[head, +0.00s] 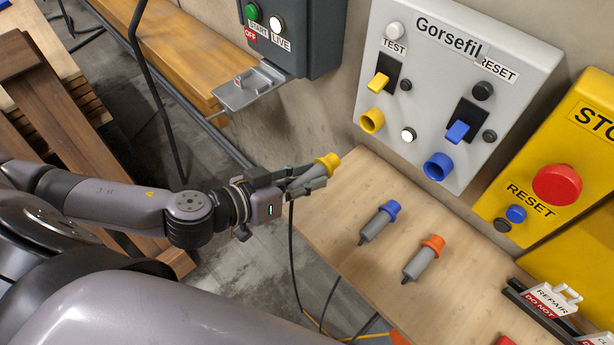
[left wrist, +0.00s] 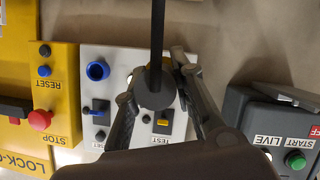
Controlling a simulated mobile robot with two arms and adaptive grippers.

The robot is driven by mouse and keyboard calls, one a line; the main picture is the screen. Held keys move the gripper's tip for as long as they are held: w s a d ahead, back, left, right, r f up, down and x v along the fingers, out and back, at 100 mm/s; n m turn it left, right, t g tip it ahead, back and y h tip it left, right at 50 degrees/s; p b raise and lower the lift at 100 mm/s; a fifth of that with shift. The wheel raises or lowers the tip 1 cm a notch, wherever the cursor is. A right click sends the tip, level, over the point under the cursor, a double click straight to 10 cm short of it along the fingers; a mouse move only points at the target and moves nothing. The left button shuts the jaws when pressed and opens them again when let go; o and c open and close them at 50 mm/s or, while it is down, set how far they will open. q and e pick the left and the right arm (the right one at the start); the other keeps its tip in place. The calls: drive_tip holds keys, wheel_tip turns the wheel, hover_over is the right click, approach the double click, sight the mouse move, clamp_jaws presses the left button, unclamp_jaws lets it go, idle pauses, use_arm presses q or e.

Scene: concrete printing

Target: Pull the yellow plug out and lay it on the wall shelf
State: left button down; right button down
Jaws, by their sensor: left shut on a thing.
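The yellow plug (head: 328,163), with a grey body and yellow collar, is held in my left gripper (head: 310,180), which is shut on it. In the head view it appears over the left end of the wooden wall shelf (head: 325,227), collar pointing up and right. The yellow socket (head: 371,121) on the Gorsefil panel is empty, and the plug is apart from it. In the left wrist view the plug's grey back end (left wrist: 154,90) and dark cable show between my fingers; its collar is hidden there. My right gripper is not in view.
A blue plug (head: 380,221) and an orange plug (head: 424,259) lie on the middle of the shelf. The shelf's left part is bare. A grey START/LIVE box (head: 290,40) hangs at upper left.

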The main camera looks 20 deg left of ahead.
use_arm(q)
drive_tip(key=b, duration=0.7)
hover_over(322, 208)
drive_tip(key=s+a, duration=0.2)
drive_tip(key=s, duration=0.3)
drive_tip(key=shift+w+f, duration=0.15)
drive_tip(key=shift+f, duration=1.75)
drive_tip(key=shift+w+f, duration=0.1)
drive_tip(key=shift+f, duration=1.8)
drive_tip(key=shift+w+d+r+p, duration=0.15)
drive_tip(key=shift+w+d+p, duration=0.05)
drive_tip(key=shift+w+p, duration=0.2)
drive_tip(key=shift+w+d+p, duration=0.3)
drive_tip(key=shift+w+p, duration=0.2)
drive_tip(key=shift+w, duration=0.25)
drive_tip(key=shift+w+d+p, duration=0.25)
drive_tip(key=shift+w+p, duration=0.1)
drive_tip(key=shift+w, duration=0.25)
drive_tip(key=shift+w+d+p, duration=0.25)
drive_tip(key=shift+w+p, duration=0.05)
drive_tip(key=shift+w, duration=0.3)
drive_tip(key=shift+f+b, duration=2.3)
drive_tip(key=shift+f, duration=0.55)
drive_tip(key=c, duration=1.5)
unclamp_jaws()
drive_tip(key=shift+c, duration=0.2)
drive_tip(key=shift+o, duration=1.3)
